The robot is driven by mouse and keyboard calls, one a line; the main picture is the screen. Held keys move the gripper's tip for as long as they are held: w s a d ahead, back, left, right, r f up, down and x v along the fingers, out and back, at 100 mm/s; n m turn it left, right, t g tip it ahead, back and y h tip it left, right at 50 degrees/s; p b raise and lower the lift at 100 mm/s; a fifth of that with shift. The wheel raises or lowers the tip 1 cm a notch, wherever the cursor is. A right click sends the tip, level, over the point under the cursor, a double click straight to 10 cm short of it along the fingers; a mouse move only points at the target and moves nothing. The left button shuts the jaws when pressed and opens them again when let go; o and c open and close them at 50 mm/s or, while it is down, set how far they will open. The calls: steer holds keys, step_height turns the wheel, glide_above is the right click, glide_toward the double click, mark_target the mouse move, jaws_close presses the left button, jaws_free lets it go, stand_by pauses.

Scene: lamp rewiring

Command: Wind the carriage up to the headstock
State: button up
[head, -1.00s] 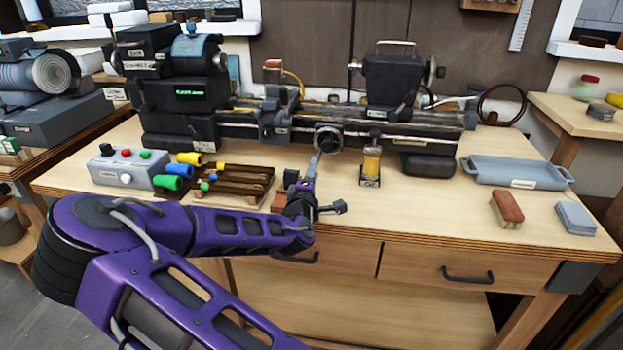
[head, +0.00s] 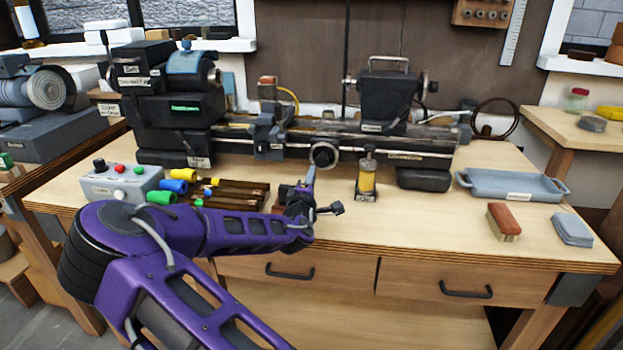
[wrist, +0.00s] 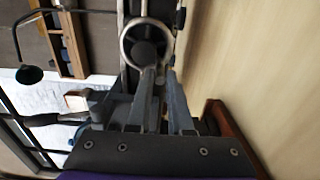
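The lathe's headstock (head: 180,112) stands at the left end of the bed in the head view. The carriage (head: 270,132) sits on the bed a short way to its right, with clear bed between them. The carriage handwheel (head: 324,154) faces front, and it also shows in the wrist view (wrist: 147,42) as a pale rim with a dark hub. My gripper (head: 311,168) is just below and in front of the handwheel. In the wrist view, my gripper's fingertips (wrist: 161,72) stand slightly apart at the wheel's lower rim. Whether they touch it or its handle is unclear.
The tailstock (head: 385,98) is on the right of the bed. An oil bottle (head: 367,175) stands close right of my gripper. A control box (head: 120,182) and a wooden rack (head: 235,195) lie left. A blue tray (head: 512,185) and brush (head: 503,221) are right.

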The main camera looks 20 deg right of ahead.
jaws_close()
steer(key=shift+s+d+f+b, duration=0.3)
steer(key=shift+s+d+f, duration=0.1)
steer(key=shift+d, duration=0.1)
steer(key=shift+s+d+f, duration=0.2)
steer(key=shift+s+d, duration=0.25)
steer(key=shift+d, duration=0.25)
steer(key=shift+s+d+r, duration=0.25)
steer(key=shift+s+d, duration=0.15)
steer(key=shift+d, duration=0.2)
steer(key=shift+s+d+r, duration=0.15)
steer(key=shift+d+r, duration=0.1)
steer(key=shift+r, duration=0.1)
steer(key=w+a+r+p, duration=0.2)
steer(key=w+a+r, duration=0.1)
steer(key=a+r, duration=0.1)
steer(key=shift+a+r, duration=0.3)
steer(key=shift+a, duration=0.15)
stand_by(1.4)
